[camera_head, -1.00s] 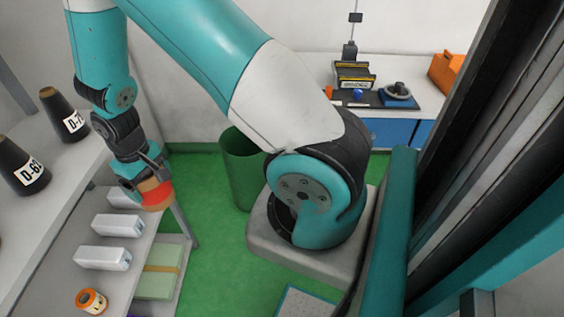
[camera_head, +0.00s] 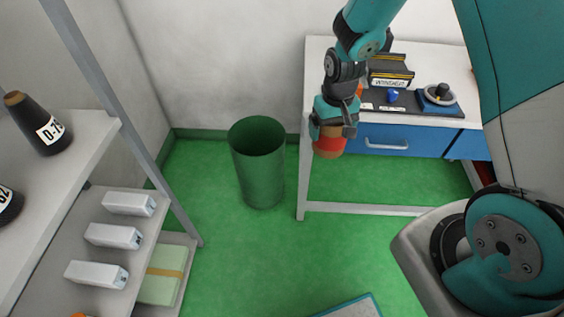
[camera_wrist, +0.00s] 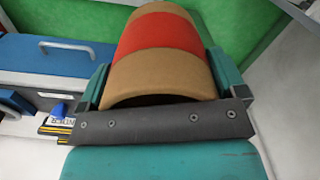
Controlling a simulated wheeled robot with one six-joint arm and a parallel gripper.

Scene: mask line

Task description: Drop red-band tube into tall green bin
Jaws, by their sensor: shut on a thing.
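My gripper (camera_head: 336,130) is shut on the red-band tube (camera_head: 330,147), a tan tube with a wide red band. In the wrist view the tube (camera_wrist: 160,45) lies between the two jaws, its open near end against the dark bar of the gripper. The gripper holds it in the air in front of the white bench's left part. The tall green bin (camera_head: 259,170) stands on the green floor to the left of the gripper. Its round mouth is open upward, and its bottom inside is hidden. The tube is apart from the bin.
A white bench (camera_head: 322,70) with blue drawers (camera_head: 400,140) carries a winder and a small blue item at the right. A shelf rack (camera_head: 75,145) at the left holds dark cones and several white boxes (camera_head: 113,235). Green floor is clear around the bin.

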